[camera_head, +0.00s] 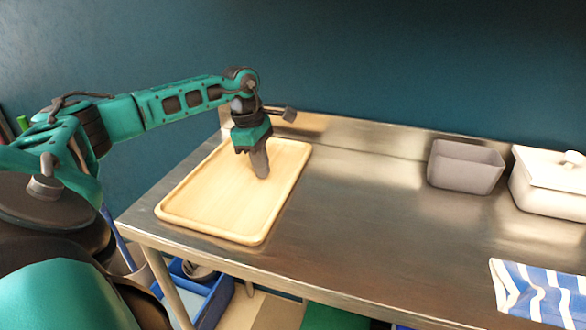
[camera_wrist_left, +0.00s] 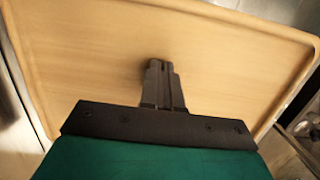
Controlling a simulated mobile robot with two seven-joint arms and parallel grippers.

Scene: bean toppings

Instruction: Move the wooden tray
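The wooden tray (camera_head: 225,205) is a pale rectangular board with a raised rim. It lies flat on the left end of the steel table. My left gripper (camera_head: 261,172) points down over the tray's right-hand part, with its fingertips at or just above the tray floor; I cannot tell whether they touch. In the left wrist view the fingers (camera_wrist_left: 161,75) are close together with nothing seen between them, and the tray (camera_wrist_left: 235,55) fills most of the picture behind them. My right gripper does not show.
The steel table (camera_head: 365,230) is clear to the right of the tray. A grey bin (camera_head: 465,168) and a white lidded box (camera_head: 550,185) stand at the back right. A blue-and-white striped cloth (camera_head: 540,292) lies at the front right. A blue crate (camera_head: 212,300) is below the table.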

